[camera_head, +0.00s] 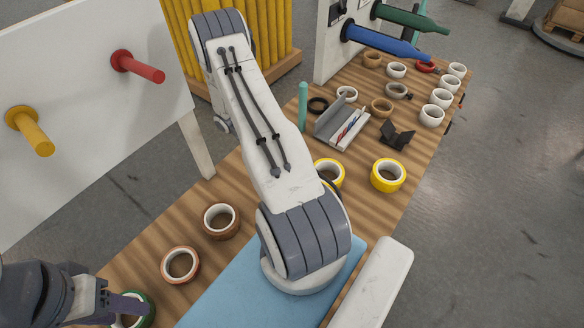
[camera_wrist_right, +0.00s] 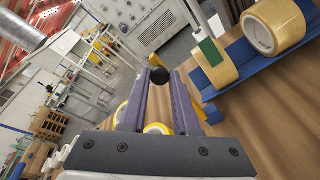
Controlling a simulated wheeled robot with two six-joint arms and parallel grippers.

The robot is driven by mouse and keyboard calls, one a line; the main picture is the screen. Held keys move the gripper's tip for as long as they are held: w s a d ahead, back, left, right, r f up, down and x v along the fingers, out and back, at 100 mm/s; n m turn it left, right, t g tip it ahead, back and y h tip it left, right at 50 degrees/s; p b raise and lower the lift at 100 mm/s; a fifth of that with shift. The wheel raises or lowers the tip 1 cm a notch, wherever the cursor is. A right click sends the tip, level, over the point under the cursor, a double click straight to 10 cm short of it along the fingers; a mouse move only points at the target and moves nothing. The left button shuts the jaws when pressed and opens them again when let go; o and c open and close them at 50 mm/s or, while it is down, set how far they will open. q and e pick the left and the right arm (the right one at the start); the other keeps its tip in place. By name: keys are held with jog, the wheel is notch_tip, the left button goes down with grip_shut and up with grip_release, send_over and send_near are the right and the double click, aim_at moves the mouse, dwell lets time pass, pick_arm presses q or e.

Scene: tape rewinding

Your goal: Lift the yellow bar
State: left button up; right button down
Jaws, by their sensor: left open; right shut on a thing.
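In the head view the right gripper is not visible. My left gripper (camera_head: 122,305) is open at the lower left of the head view, one purple finger over a green tape roll (camera_head: 146,308). A yellow peg (camera_head: 32,132) sticks out of the white board at left, with no gripper near it.
The white board (camera_head: 90,90) also carries a red peg (camera_head: 140,67). Brown rolls (camera_head: 221,221) and yellow rolls (camera_head: 388,175) lie on the wooden table (camera_head: 150,225). A blue mat (camera_head: 215,292) lies in front. A blue holder (camera_wrist_right: 250,65) bears clear-yellow tape rolls (camera_wrist_right: 274,27).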

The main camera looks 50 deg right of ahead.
jog(key=c, duration=0.7)
grip_release()
jog(key=shift+o, duration=0.2)
jog(key=b+v, duration=0.3)
jog(key=v, duration=0.4)
jog(key=shift+w, duration=0.25)
